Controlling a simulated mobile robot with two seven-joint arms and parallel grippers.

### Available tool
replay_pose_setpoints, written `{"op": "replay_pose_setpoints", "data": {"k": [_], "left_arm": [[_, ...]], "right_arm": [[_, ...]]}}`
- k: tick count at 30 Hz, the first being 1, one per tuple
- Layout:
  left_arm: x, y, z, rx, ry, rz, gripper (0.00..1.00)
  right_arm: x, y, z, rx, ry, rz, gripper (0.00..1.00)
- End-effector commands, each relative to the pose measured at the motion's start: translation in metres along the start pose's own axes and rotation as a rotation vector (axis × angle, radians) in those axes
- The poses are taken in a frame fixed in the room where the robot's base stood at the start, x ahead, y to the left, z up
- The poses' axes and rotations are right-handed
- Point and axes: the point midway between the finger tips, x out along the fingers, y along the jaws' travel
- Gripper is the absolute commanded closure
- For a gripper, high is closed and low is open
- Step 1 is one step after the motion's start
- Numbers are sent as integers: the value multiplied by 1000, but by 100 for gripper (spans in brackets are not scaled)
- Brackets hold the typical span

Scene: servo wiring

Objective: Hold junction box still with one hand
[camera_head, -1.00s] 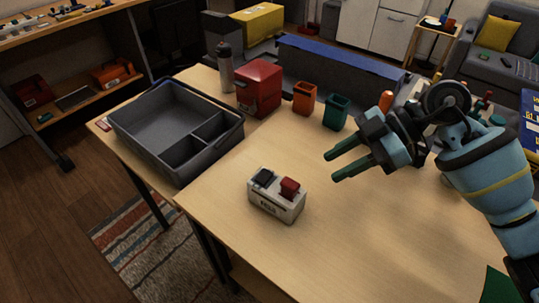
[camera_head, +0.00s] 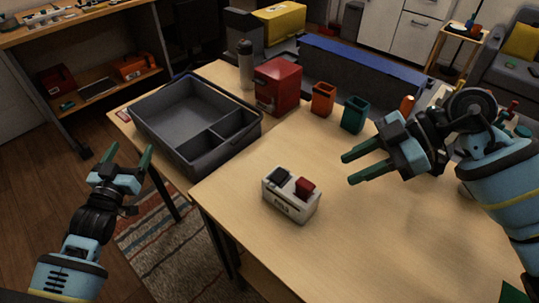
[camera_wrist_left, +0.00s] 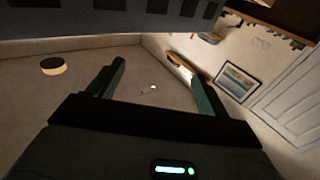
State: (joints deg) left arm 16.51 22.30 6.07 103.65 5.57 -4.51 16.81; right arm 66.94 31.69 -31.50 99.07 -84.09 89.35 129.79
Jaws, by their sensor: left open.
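The junction box (camera_head: 290,204) is a small white box with a dark piece and a red piece on its top. It stands upright on the wooden table near the front edge. My left gripper (camera_head: 124,160) is open and empty, left of the table and well apart from the box. In the left wrist view its two fingers (camera_wrist_left: 157,85) are spread with nothing between them. My right gripper (camera_head: 350,168) is above the table, to the right of the box and apart from it. Its two fingers are spread, with nothing between them.
A grey divided tray (camera_head: 185,160) sits on the table's left part. A red cabinet (camera_head: 278,86), an orange bin (camera_head: 323,99) and a teal bin (camera_head: 354,115) stand along the back. A bottle (camera_head: 246,64) is behind the tray. The table (camera_head: 330,250) is clear around the box.

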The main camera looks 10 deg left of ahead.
Motion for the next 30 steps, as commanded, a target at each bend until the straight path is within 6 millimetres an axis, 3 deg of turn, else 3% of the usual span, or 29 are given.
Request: {"op": "replay_pose_setpoints", "data": {"k": [1,5,9,16,23,30], "left_arm": [[18,3,-14,-6,12,4,22],[56,29,-24,-9,-47,45,22],[90,73,-28,21,-151,137,22],[126,153,-48,141,-305,359,22],[130,237,-71,352,-442,663,22],[94,310,-92,685,-565,1076,22]], "right_arm": [[0,0,0,0,0,0,64],[0,0,0,0,0,0,64],[0,0,0,0,0,0,64],[0,0,0,0,0,0,64],[0,0,0,0,0,0,64],[0,0,0,0,0,0,64]]}}
